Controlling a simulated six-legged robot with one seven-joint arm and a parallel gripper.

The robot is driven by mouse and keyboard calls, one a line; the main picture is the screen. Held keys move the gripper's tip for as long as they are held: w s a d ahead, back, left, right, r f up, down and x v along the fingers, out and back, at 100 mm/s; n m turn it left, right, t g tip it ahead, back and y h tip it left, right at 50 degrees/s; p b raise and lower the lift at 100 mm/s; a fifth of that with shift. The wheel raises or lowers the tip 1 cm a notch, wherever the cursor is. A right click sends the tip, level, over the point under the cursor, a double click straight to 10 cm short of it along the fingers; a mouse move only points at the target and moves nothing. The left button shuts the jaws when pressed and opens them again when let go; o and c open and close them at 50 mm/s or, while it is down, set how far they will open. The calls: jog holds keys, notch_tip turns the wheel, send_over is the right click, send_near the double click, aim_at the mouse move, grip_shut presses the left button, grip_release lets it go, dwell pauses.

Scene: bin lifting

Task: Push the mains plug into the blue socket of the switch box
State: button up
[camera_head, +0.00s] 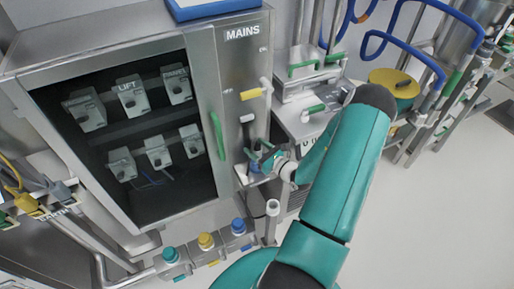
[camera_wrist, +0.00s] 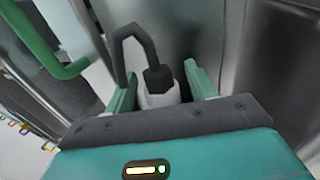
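The switch box (camera_head: 238,70), a steel cabinet marked MAINS with a dark window, fills the left of the head view. Below it, sockets with green (camera_head: 170,255), yellow (camera_head: 206,241) and blue (camera_head: 238,227) tops stand in a row. My gripper (camera_head: 265,161) is beside the box's lower right panel. In the wrist view, my gripper (camera_wrist: 160,82) has its two green fingers on either side of the mains plug (camera_wrist: 159,97), a white body with a black collar and looping black cable. A gap shows at the right finger; contact on the left is unclear. The plug's pins are hidden.
A green door handle (camera_head: 217,136) and yellow-tipped lever (camera_head: 251,94) stick out from the box. Pipes and blue hoses (camera_head: 410,45) stand behind at the right. Open floor (camera_head: 440,200) lies to the right.

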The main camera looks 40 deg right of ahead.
jog(key=shift+s, duration=0.1)
jog(key=s, duration=1.3)
jog(key=shift+s+d, duration=0.3)
jog(key=shift+d, duration=0.15)
jog(key=w+a+r+n+g+y, duration=0.3)
jog(key=a+r+n+g+y, duration=0.2)
jog(key=a+r+n+g, duration=0.4)
jog(key=w+a+r+n+g+y, duration=0.2)
jog(key=a+r+n+g+y, duration=0.2)
jog(key=a+r+n, duration=0.55)
jog(key=s+a+r+n+h, duration=0.4)
jog(key=a+r+n+h, duration=0.1)
jog(key=a+r+n, duration=0.1)
jog(key=s+a+r+n+h, duration=0.3)
jog(key=a+r+n+h, duration=0.2)
jog(key=n, duration=0.5)
notch_tip(320, 180, up, 4)
jog(key=shift+s+a+f+n+t, duration=0.3)
jog(key=shift+s+a+n, duration=0.1)
jog(key=shift+a, duration=0.85)
jog(key=shift+c, duration=0.4)
